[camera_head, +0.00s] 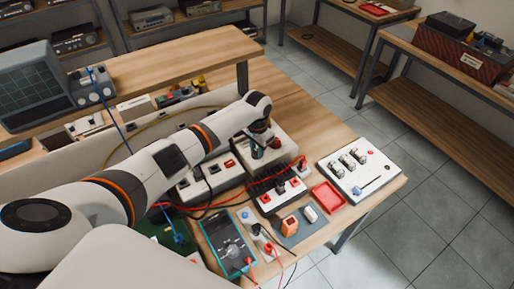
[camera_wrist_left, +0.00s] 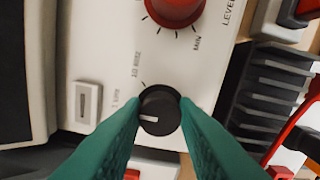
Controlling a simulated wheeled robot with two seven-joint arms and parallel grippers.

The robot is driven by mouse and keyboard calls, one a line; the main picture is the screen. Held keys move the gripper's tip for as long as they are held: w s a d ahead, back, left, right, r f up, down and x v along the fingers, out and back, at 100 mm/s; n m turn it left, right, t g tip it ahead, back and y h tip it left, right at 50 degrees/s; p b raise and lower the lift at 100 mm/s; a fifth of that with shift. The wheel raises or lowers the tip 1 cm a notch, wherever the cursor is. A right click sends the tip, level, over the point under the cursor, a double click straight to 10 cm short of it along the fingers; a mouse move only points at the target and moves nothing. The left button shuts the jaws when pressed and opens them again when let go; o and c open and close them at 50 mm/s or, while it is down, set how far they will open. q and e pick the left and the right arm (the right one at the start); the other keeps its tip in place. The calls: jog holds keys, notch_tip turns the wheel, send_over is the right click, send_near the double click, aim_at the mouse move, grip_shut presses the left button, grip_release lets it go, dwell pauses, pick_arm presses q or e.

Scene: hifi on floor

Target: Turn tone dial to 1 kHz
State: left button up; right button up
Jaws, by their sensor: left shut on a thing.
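The tone dial (camera_wrist_left: 160,118) is a round black knob with a white pointer line on a white panel in the left wrist view. Its pointer faces left in that picture, roughly toward the small "1 kHz" print; exact alignment is hard to tell. A "10 kHz" print stands above it. My left gripper (camera_wrist_left: 161,102) has its two green fingers on either side of the dial, shut on it. In the head view the left gripper (camera_head: 262,149) reaches down to the white box (camera_head: 285,134), and the arm and fingers hide the dial. My right gripper is not in view.
A red level knob (camera_wrist_left: 175,10) sits close above the dial. A black finned heat sink (camera_wrist_left: 262,95) stands to the right. Red and black cables, a multimeter (camera_head: 228,243), a red tray (camera_head: 328,197) and a white switch panel (camera_head: 360,168) crowd the bench.

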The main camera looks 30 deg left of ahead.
pick_arm(q)
jog(key=shift+r, duration=0.1)
jog(key=o, duration=1)
notch_tip(320, 180, up, 12)
jog(key=b, duration=0.2)
dwell(0.3)
